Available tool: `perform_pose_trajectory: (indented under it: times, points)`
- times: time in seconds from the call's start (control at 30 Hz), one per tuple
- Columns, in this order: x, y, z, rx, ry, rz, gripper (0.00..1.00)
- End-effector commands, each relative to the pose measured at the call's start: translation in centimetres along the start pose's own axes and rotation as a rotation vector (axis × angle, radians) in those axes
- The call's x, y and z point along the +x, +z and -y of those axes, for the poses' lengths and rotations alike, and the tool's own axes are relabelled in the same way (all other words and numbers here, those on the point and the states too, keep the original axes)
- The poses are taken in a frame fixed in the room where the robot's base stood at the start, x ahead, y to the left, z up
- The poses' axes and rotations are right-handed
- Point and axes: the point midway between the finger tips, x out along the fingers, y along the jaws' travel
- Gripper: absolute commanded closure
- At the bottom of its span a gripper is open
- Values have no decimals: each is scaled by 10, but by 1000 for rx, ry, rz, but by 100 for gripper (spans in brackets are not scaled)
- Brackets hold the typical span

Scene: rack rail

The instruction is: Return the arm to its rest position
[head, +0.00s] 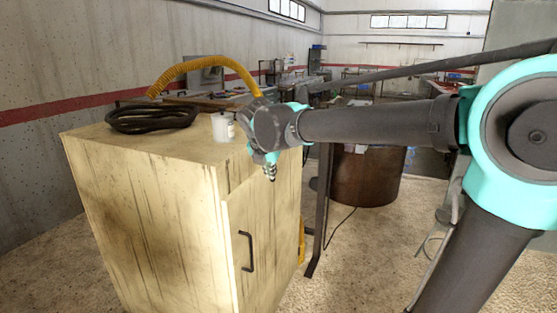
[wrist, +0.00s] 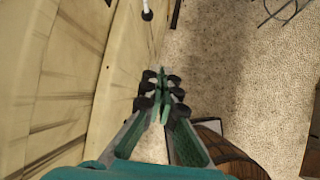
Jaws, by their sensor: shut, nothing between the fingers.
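My arm reaches in from the right in the head view, with its end over the right edge of a wooden cabinet (head: 140,215). My gripper (head: 270,174) points down beside the cabinet's door side, above the door handle (head: 246,251). In the wrist view my gripper (wrist: 160,92) has its fingers brought together with nothing between them. The cabinet's pale side (wrist: 60,80) fills the left of that view. I cannot tell the exact gap between gripper and cabinet.
On the cabinet top lie a black coiled hose (head: 150,117) and a white container (head: 222,128), close to my wrist. A yellow hose (head: 205,63) arches behind. A dark post (head: 321,210) and a rusty barrel (head: 366,178) stand behind my arm. Open floor (head: 365,245) lies right of the cabinet.

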Motion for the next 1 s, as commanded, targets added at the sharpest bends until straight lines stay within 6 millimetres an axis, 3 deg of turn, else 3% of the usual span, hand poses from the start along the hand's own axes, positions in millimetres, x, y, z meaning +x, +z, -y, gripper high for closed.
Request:
perform_pose_trajectory:
  times: [0.27,0.47,0.6,0.8,1.0]
  points:
    - [65,-32,127,836,-82,-64,100]
    - [97,-77,214,1487,-155,-83,100]
    - [111,-118,267,1945,-210,-81,100]
    - [121,-174,318,2491,-279,-66,100]
    - [123,-202,337,2755,-314,-53,100]
